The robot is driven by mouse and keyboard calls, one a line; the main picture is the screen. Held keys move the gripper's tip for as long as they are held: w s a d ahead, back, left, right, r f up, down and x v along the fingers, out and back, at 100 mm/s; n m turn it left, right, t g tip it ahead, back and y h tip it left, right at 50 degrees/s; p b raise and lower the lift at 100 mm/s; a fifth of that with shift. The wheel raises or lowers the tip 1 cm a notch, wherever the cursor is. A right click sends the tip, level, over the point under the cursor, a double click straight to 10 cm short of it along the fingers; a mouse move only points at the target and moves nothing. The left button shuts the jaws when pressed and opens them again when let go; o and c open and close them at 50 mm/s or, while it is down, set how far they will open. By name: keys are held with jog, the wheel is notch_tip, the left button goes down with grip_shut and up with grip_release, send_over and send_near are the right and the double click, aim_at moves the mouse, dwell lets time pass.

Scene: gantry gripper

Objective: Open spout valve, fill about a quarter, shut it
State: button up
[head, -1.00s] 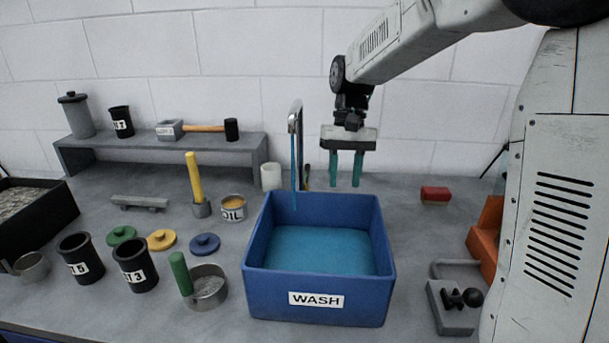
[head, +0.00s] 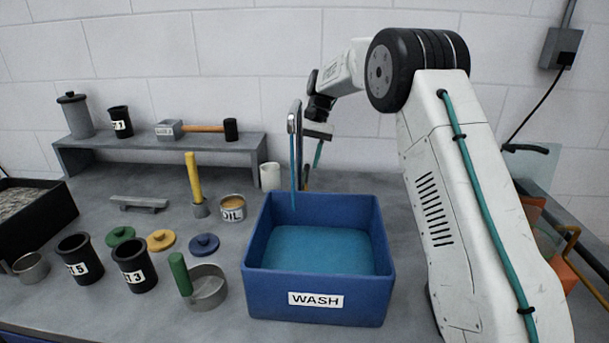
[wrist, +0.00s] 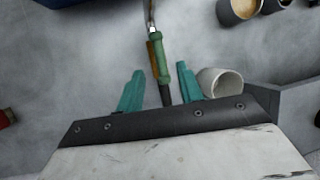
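The metal spout (head: 296,122) rises behind the blue tub marked WASH (head: 318,308). A thin blue stream (head: 293,165) runs down from the spout into the tub, and blue liquid (head: 320,250) covers the tub's floor below the rim. My gripper (head: 318,152) is behind and just right of the spout, partly hidden by it. In the wrist view my gripper (wrist: 160,84) is open, its teal fingers on either side of a green handle-like piece (wrist: 160,60) with a brown strip beside it. Contact is not visible.
A white cup (wrist: 218,82) stands close to the right finger in the wrist view; it also shows left of the spout in the head view (head: 270,176). The OIL tin (head: 232,207) and yellow-handled tool (head: 194,180) stand left of the tub. A shelf (head: 160,150) backs them.

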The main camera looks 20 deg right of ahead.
aim_at(304, 177)
jog(key=x, duration=0.5)
jog(key=shift+f, duration=0.1)
jog(key=shift+s, duration=0.1)
